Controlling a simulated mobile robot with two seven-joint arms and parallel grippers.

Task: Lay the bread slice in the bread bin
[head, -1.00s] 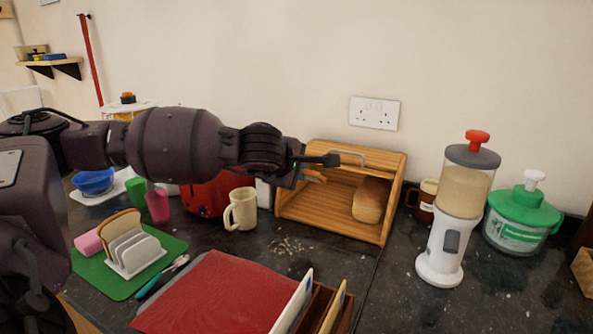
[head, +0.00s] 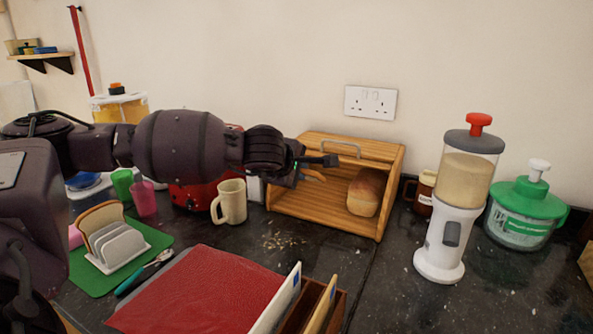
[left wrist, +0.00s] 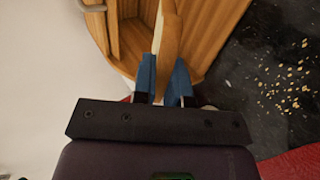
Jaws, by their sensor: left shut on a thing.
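The wooden bread bin (head: 283,197) stands open against the wall, with a brown loaf (head: 366,192) inside at its right. My left gripper (head: 304,172) is at the bin's open front, left of the loaf, and mostly hidden by its own wrist. It is shut on a bread slice (head: 314,175), of which only a sliver shows in the head view. In the left wrist view the slice (left wrist: 170,35) stands on edge between the blue fingertips (left wrist: 163,80), in front of the bin's wood (left wrist: 210,30). My right gripper is not in view.
A cream mug (head: 231,202) stands left of the bin, with crumbs on the dark counter in front. A toast rack (head: 118,247) with a slice sits on a green mat. A red board (head: 205,290) lies in front. A dispenser (head: 455,205) stands to the right.

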